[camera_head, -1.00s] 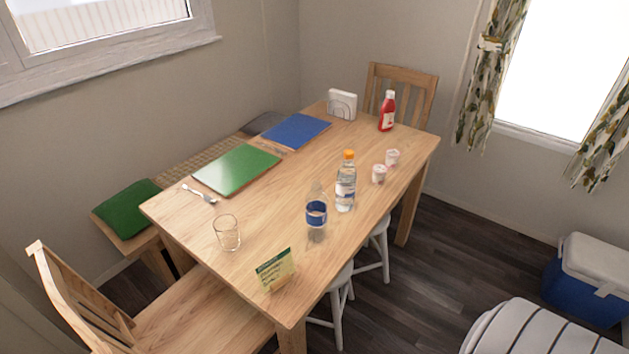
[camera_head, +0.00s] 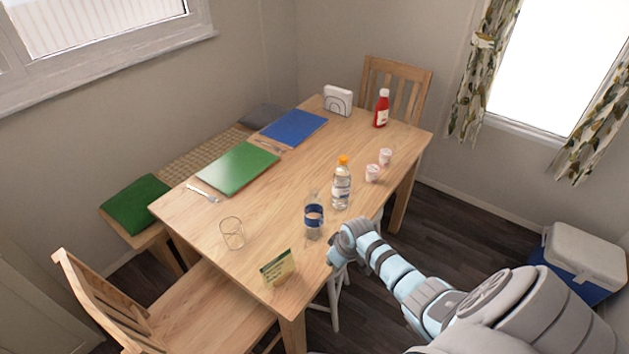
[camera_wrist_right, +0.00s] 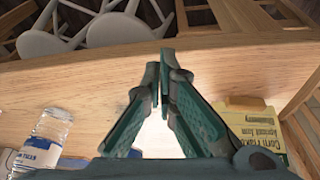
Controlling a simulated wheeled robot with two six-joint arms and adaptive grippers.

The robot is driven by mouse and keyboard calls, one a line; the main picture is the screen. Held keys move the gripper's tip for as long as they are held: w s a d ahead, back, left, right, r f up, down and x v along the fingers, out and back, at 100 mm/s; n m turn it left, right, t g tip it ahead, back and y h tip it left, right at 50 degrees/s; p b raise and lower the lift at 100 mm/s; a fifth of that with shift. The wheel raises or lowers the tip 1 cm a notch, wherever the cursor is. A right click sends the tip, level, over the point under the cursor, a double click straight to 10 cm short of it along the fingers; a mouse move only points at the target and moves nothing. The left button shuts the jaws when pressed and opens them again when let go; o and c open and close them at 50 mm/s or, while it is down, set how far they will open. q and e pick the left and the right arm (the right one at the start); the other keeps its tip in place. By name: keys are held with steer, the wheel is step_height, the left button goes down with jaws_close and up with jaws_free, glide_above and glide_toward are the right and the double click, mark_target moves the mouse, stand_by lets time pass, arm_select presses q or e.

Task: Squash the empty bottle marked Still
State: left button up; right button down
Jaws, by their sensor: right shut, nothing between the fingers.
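A clear bottle with a blue label (camera_head: 314,224) and no visible cap stands upright near the table's right edge; it looks empty. A second clear bottle with an orange cap (camera_head: 342,192) stands just behind it. I cannot read "Still" on either. In the right wrist view a clear bottle with a blue label (camera_wrist_right: 45,145) shows at the lower left. My right gripper (camera_head: 333,260) is beside the table's right edge, close to the blue-labelled bottle but apart from it. In the right wrist view its fingers (camera_wrist_right: 168,55) meet at the tips with nothing between them. My left gripper is out of view.
A glass (camera_head: 232,233), a fork (camera_head: 203,193), green and blue mats, two small pots (camera_head: 373,173) and a ketchup bottle (camera_head: 381,108) share the table.

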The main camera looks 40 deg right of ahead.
steer(key=w+d+r+n+t+p, duration=0.15)
steer(key=w+r, duration=0.25)
steer(key=r, duration=0.4)
steer(key=w+d+r+m+g+p, duration=0.15)
steer(key=w+r, duration=0.25)
steer(key=r, duration=0.4)
steer(key=n+t+y, duration=0.2)
glide_toward(315, 191)
steer(key=shift+w+a+r+p, duration=0.15)
steer(key=shift+r+p, duration=0.2)
steer(key=shift+r, duration=0.05)
steer(key=shift+f, duration=0.15)
steer(key=b+x, duration=0.6)
steer(key=b, duration=0.1)
steer(key=shift+f+b, duration=0.25)
steer(key=shift+b, duration=0.15)
steer(key=shift+w+f+b, duration=0.1)
steer(key=shift+f+b, duration=0.15)
steer(key=shift+b, duration=0.4)
